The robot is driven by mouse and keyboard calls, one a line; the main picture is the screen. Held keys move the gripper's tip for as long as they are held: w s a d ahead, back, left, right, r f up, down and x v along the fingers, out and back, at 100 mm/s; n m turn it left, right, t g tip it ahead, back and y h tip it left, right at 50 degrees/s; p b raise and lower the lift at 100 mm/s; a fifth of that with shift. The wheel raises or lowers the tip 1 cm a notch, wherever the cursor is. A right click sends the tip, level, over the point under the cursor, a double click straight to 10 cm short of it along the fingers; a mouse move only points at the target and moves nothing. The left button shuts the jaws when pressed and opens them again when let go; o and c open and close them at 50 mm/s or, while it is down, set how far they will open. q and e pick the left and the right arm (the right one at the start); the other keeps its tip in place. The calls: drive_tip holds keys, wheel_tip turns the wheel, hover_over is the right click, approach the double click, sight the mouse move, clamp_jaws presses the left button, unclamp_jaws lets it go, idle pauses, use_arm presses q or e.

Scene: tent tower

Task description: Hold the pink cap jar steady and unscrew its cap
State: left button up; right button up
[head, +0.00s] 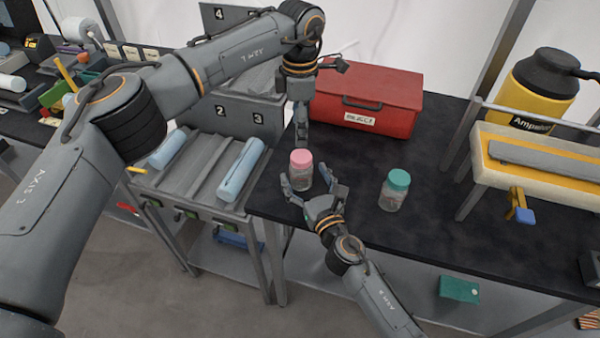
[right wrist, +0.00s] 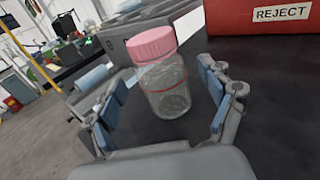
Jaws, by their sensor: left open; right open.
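The pink cap jar (head: 301,172) stands upright on the black table, its pink cap on top. In the right wrist view the clear jar (right wrist: 167,85) stands between the fingers, with a gap on each side. My right gripper (head: 312,187) is open around the jar's near side, low by the table; it also shows in the right wrist view (right wrist: 165,100). My left gripper (head: 301,135) points down above and just behind the pink cap, apart from it in the head view. Its fingers overlap there, so their gap is hard to see.
A jar with a teal cap (head: 394,191) stands to the right on the black table (head: 430,235). A red box labelled REJECT (head: 370,98) stands behind the jars. A sloped rack with blue rolls (head: 241,170) borders the table at left. A yellow canister (head: 541,88) is at back right.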

drive_tip(key=shift+r+x, duration=0.2)
drive_tip(key=shift+x, duration=0.75)
drive_tip(key=shift+w+a+f, duration=0.1)
drive_tip(key=shift+w+a, duration=0.05)
drive_tip(key=shift+w, duration=0.35)
drive_tip(key=shift+s, duration=0.1)
clamp_jaws()
